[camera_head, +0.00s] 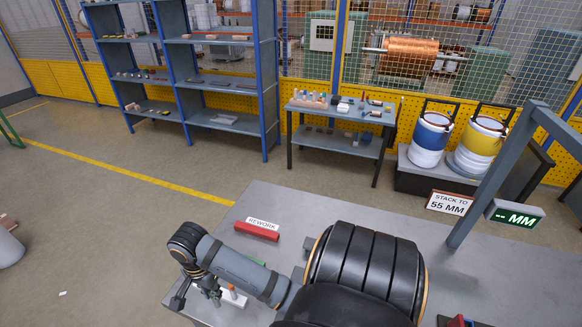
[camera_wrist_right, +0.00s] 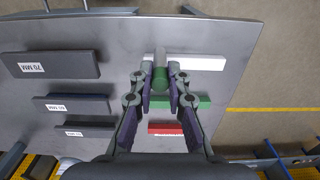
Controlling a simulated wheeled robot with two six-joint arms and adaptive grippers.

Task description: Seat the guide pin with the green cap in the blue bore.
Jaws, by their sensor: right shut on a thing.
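My right gripper (camera_wrist_right: 160,84) is shut on the guide pin, whose green cap (camera_wrist_right: 160,76) shows between the fingertips in the right wrist view. A grey shaft shows just above the cap in that picture. In the head view the right gripper (camera_head: 203,293) hangs over the near left part of the grey table, partly behind my arm. It is beside a white block (camera_head: 234,298), which also shows in the wrist view (camera_wrist_right: 200,62). I cannot make out the blue bore in either view. My left gripper is not in view.
On the grey table (camera_head: 480,262) lie a red bar (camera_head: 257,231) by a REWORK label and a green bar (camera_wrist_right: 190,102). Dark labelled blocks, one reading 70 MM (camera_wrist_right: 50,65), lie left in the wrist view. A post with a display (camera_head: 515,217) stands at right.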

